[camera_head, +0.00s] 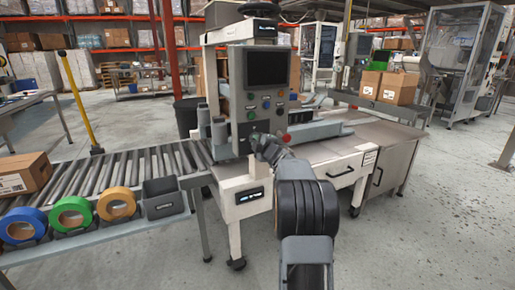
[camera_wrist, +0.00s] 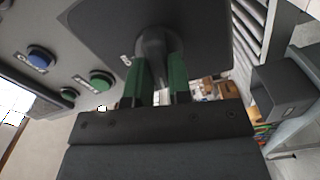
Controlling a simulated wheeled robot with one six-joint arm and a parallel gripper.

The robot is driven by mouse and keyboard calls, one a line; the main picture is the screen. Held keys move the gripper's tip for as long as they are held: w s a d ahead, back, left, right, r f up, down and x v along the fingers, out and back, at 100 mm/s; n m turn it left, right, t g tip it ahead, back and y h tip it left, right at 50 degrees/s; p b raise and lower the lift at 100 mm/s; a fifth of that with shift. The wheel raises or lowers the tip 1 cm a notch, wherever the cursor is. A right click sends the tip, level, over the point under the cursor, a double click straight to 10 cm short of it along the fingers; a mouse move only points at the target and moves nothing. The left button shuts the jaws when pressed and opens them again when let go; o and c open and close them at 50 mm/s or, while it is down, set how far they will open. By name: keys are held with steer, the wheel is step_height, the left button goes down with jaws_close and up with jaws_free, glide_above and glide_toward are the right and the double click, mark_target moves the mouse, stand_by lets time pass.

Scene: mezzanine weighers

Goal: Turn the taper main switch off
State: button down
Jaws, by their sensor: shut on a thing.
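The taper's control panel (camera_head: 239,98) stands upright behind my arm in the head view, with a dark screen and several coloured buttons. The main switch is a dark round knob (camera_wrist: 156,42) on a dark square plate (camera_wrist: 105,28) in the wrist view. My gripper (camera_wrist: 160,80) has its two green fingers shut on this knob, one on each side. Part of a white mark shows on the plate beside the knob; I cannot read the switch's position surely. In the head view my gripper (camera_head: 262,146) is at the panel's lower part and hides the knob.
Blue (camera_wrist: 40,58) and green (camera_wrist: 101,78) buttons sit close beside the switch plate. A roller conveyor (camera_head: 125,165) runs left, with tape rolls (camera_head: 72,213) and a dark bin (camera_head: 162,198) along its front. A carton (camera_head: 24,173) lies at its left. Open floor lies in front.

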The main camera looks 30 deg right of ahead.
steer(key=shift+f+n+b, duration=0.1)
steer(key=shift+n+b, duration=0.7)
steer(key=shift+n, duration=0.8)
steer(key=c, duration=1)
jaws_free()
steer(key=shift+c, duration=0.2)
steer(key=shift+s, duration=0.15)
steer(key=s+a, duration=0.2)
steer(key=s, duration=1.1)
steer(key=shift+s+p, duration=0.2)
steer(key=shift+p, duration=0.1)
